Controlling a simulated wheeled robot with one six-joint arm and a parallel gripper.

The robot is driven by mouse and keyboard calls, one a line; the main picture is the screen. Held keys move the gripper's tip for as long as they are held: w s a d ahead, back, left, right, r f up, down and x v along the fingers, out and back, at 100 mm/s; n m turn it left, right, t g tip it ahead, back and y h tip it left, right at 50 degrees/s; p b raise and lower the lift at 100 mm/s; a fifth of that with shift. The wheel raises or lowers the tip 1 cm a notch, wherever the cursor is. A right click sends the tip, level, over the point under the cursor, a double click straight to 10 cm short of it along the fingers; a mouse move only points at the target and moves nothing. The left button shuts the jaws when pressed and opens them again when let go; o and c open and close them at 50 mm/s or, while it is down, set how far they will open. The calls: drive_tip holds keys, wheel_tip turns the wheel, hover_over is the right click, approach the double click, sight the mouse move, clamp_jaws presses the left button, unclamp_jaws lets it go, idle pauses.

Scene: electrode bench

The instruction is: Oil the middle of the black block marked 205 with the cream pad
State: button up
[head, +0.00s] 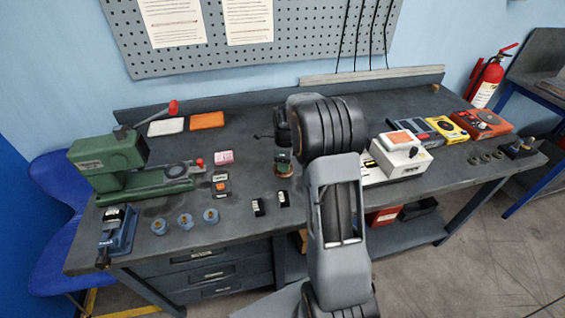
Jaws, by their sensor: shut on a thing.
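My gripper (284,157) is over the middle of the bench, pointing down, its fingers mostly hidden by my arm. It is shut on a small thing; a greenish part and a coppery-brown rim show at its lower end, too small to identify. Two small black blocks with white labels, a left one (257,207) and a right one (284,199), stand near the front edge, below my gripper in the picture. Their numbers are too small to read. A flat cream-white pad (166,127) lies at the back left; I cannot tell if it is the task's pad.
A green press (110,155) stands at the left, with a blue vise (117,232) and several blue cups (185,221) in front. Instruments (401,155) crowd the right.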

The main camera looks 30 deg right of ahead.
idle(0.5)
drive_tip(key=shift+r+p, duration=2.55)
drive_tip(key=shift+r, duration=0.9)
